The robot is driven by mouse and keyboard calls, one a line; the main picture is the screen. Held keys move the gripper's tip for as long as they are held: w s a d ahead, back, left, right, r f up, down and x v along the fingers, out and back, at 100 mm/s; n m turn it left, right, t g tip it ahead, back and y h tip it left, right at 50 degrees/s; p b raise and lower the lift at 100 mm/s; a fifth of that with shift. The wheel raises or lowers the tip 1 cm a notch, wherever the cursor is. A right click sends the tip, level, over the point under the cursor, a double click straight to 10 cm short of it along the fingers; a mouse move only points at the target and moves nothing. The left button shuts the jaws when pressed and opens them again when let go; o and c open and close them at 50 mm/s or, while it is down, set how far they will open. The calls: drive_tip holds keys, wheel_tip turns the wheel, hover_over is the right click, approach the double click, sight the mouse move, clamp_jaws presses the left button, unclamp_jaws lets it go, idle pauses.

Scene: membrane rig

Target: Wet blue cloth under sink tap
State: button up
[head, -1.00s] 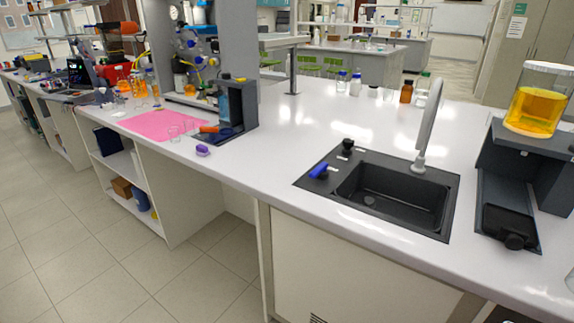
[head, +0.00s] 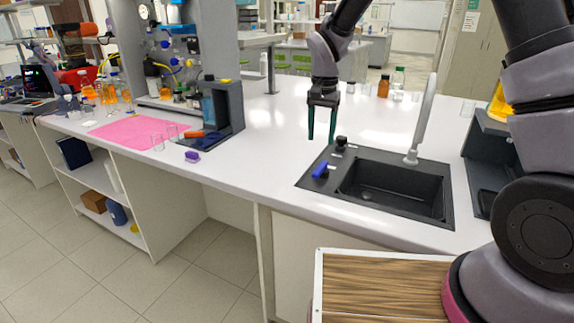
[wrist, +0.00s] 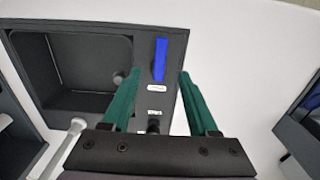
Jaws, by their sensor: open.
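My gripper (head: 321,140) hangs fingers down above the counter by the sink's back left corner, open and empty. In the wrist view its green fingers (wrist: 160,74) appear on either side of a blue lever-like piece (wrist: 160,59), apparently apart from it. That blue piece (head: 320,169) sits on the left ledge of the black sink (head: 371,206), near a black knob (head: 341,142). The grey tap (head: 423,120) stands at the sink's back right. A dark blue, flat, cloth-like thing (head: 212,141) lies in the dark stand at left; I cannot tell whether it is the cloth.
A pink mat (head: 139,130) with glass beakers (head: 165,140) and a small purple object (head: 192,156) lie to the left. Bottles (head: 383,86) stand behind the sink. A dark stand (head: 490,150) is close to its right. The counter between the purple object and sink is clear.

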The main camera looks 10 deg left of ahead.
sight(318, 170)
wheel_tip(318, 170, down, 11)
drive_tip(key=shift+a+r, duration=0.1)
idle(0.3)
clamp_jaws()
idle(1.4)
